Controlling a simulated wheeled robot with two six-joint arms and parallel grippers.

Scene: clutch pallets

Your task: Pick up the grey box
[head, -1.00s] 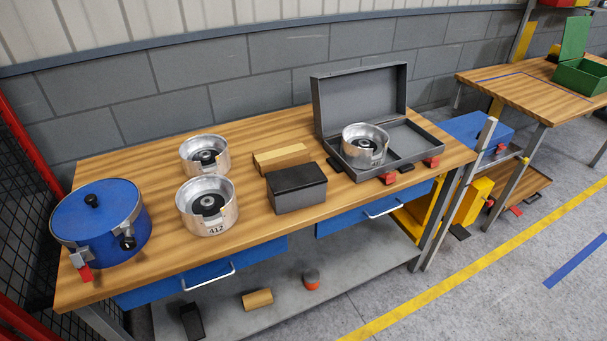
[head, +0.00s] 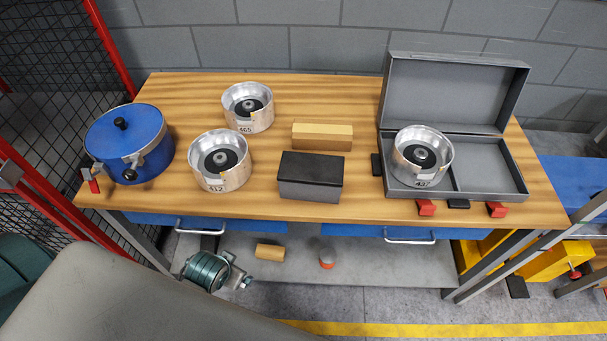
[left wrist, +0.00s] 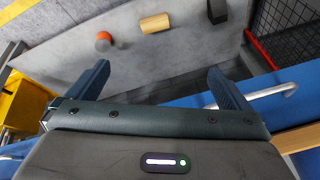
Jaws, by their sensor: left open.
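A small grey box (head: 310,186) with a dark lid sits upright on the wooden workbench (head: 350,213), near the middle of its front. It is shut, and nothing touches it. A larger grey case (head: 489,182) stands open at the right, with a metal pot (head: 422,157) in its left compartment. My left gripper (left wrist: 158,66) shows in the left wrist view with its two fingers wide apart and nothing between them. It is over the lower shelf and front of the bench, away from the small grey box. My right gripper is in neither view.
A wooden block (head: 322,135) lies just behind the small box. Two metal pots, one in front (head: 220,161) and one behind (head: 247,108), stand to its left. A blue lidded pot (head: 130,144) is at the far left. The lower shelf holds a wooden cylinder (head: 269,252).

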